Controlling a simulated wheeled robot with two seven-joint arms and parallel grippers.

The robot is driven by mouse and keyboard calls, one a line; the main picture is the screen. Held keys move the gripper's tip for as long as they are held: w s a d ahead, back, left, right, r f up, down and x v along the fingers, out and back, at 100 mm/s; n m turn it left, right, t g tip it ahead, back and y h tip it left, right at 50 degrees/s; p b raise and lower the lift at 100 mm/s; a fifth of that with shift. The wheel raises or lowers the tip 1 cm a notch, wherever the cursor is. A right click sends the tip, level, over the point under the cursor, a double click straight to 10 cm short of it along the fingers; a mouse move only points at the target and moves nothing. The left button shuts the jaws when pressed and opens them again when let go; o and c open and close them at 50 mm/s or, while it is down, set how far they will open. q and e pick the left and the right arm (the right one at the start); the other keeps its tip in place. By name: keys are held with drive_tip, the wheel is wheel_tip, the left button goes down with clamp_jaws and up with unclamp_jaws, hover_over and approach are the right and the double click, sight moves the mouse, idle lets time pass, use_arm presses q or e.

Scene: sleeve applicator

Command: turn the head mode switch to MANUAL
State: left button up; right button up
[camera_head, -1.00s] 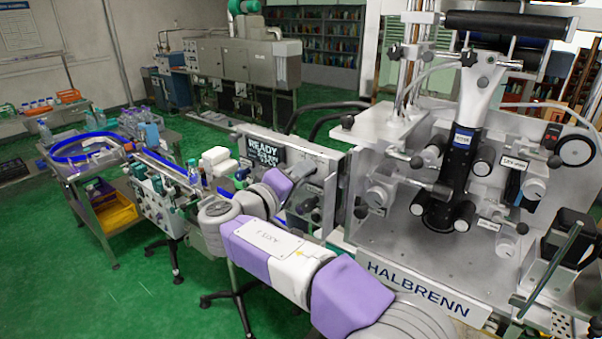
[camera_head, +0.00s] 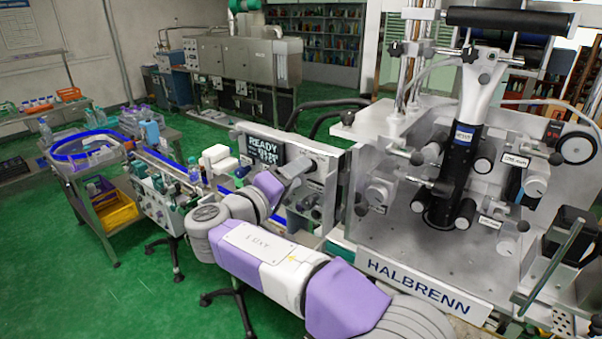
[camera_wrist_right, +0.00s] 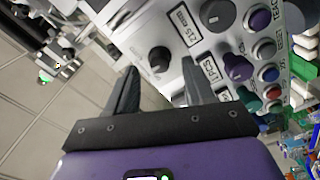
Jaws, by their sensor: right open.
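The control panel (camera_head: 318,160) with the READY screen (camera_head: 265,150) stands left of the applicator. My right gripper (camera_head: 298,166) is in front of this panel's upper part. In the right wrist view my right gripper (camera_wrist_right: 160,72) is open, its two dark fingers pointing at the panel face. A black knob (camera_wrist_right: 159,60) shows between and just beyond the fingertips, and contact cannot be told. A grey-capped dial (camera_wrist_right: 218,14) and a purple knob (camera_wrist_right: 238,67) are to its right. Small labels appear rotated, so I cannot read which knob is the head mode switch. My left gripper is not in view.
Several coloured buttons (camera_wrist_right: 270,74) crowd the panel beside the knobs. The HALBRENN applicator (camera_head: 420,287) fills the right side, with a black column (camera_head: 461,170). A conveyor (camera_head: 165,160) and a cart with a yellow bin (camera_head: 112,215) stand left. Green floor is open at the lower left.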

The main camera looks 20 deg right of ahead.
drive_tip(key=v, duration=0.5)
drive_tip(key=w+f+n+g+y+b, duration=0.1)
drive_tip(key=w+f+n+y, duration=0.15)
drive_tip(key=f, duration=0.75)
drive_tip(key=w+f+n+g+y, duration=0.1)
drive_tip(key=w+f+n+y, duration=0.15)
drive_tip(key=f, duration=0.75)
drive_tip(key=s+d+f+n+g+y, duration=0.1)
drive_tip(key=s+f+g+y, duration=0.1)
drive_tip(key=f, duration=0.7)
drive_tip(key=s+f+n+g+y, duration=0.1)
drive_tip(key=s+f+g+y, duration=0.1)
drive_tip(key=f, duration=0.8)
drive_tip(key=s+f+m+g+y+b, duration=0.1)
drive_tip(key=s+f+m+y, duration=0.3)
drive_tip(key=s+f, duration=0.8)
drive_tip(key=s+a+f+m+g+y+b, duration=0.1)
drive_tip(key=s+f+m+g+y, duration=0.2)
drive_tip(key=s+f, duration=1)
wheel_tip(320, 180, down, 2)
drive_tip(key=m+y, duration=0.2)
drive_tip(key=m, duration=0.3)
drive_tip(key=shift+s+a+f, duration=0.15)
drive_tip(key=shift+f, duration=0.05)
